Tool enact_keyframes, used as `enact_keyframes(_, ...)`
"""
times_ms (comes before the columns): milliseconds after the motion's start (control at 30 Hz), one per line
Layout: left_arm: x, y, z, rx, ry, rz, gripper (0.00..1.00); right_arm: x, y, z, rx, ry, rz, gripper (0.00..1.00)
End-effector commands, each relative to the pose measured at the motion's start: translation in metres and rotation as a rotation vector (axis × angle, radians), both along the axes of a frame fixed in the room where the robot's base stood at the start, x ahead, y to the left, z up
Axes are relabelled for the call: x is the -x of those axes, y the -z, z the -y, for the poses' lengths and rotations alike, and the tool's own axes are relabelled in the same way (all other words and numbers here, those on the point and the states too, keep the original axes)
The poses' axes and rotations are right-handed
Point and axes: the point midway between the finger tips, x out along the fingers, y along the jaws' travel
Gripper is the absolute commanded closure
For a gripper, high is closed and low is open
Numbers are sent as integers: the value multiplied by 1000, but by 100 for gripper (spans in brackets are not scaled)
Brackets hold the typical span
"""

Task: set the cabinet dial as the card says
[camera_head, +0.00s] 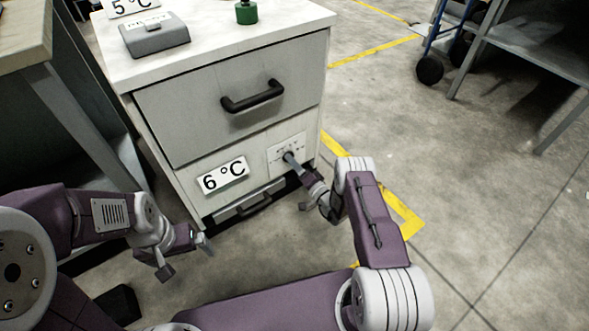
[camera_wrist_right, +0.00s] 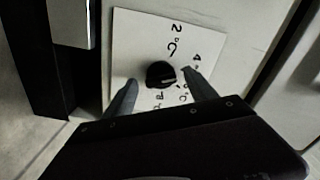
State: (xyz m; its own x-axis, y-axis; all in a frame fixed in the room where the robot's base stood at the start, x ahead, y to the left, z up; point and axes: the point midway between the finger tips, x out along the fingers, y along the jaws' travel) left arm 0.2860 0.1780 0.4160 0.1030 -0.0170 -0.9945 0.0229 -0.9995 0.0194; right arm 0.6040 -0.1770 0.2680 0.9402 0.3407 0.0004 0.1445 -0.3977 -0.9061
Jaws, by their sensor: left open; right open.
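The cabinet (camera_head: 215,113) has a card reading 6 °C (camera_head: 223,176) on its lower front. A white dial plate (camera_head: 278,150) is to the right of that card. In the right wrist view the black dial knob (camera_wrist_right: 160,74) sits on the plate, with marks including 2 °C and 4 °; other marks are partly hidden by a finger. I cannot tell where the knob points. My right gripper (camera_head: 291,160) is at the dial, open, its fingers on either side of the knob; contact is unclear. My left gripper (camera_head: 186,257) is open and empty, low in front of the cabinet.
Another card, reading 5 °C (camera_head: 135,6), a grey box (camera_head: 155,38) and a green object (camera_head: 246,13) are on the cabinet top. A drawer handle (camera_head: 252,96) sticks out above the dial. A table stands at left.

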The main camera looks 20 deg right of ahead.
Motion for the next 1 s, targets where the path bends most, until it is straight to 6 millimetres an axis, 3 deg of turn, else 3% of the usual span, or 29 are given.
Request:
enact_keyframes(233,0,0,0,0,0,0,0,-2,-1,-1,0,-1,0,35)
enact_keyframes(267,0,0,0,0,0,0,0,-2,-1,-1,0,-1,0,40)
enact_keyframes(467,0,0,0,0,0,0,0,-2,-1,-1,-1,-1,-1,96)
enact_keyframes(767,0,-2,0,0,0,0,0,-1,-1,-1,-37,-1,-15,97)
enact_keyframes(1000,0,-10,0,0,0,0,0,-1,-3,-1,-177,-1,-66,97)
